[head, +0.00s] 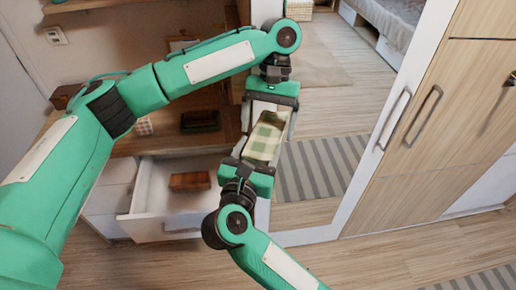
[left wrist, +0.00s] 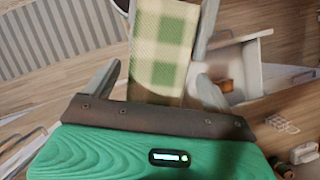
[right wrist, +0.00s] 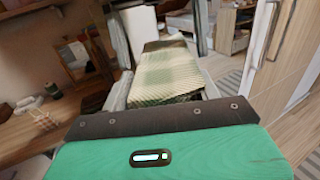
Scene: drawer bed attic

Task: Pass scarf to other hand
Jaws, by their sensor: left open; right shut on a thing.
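The scarf (head: 265,138), a folded green-and-cream checked cloth, is held in the air between my two grippers. My right gripper (head: 259,152), coming from below in the head view, is shut on its near end. My left gripper (head: 268,120) faces it from above, with its fingers open on either side of the scarf's far end. In the left wrist view the scarf (left wrist: 162,48) runs in between the spread fingers, with gaps at the sides. In the right wrist view the scarf (right wrist: 168,72) stretches away from the right gripper's palm.
An open white drawer (head: 148,190) with a brown box (head: 190,181) inside is below left. A wooden desk (head: 160,142) with a dark tray (head: 200,121) is above it. A wardrobe (head: 440,120) stands at right. A striped rug (head: 325,165) shows behind the grippers.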

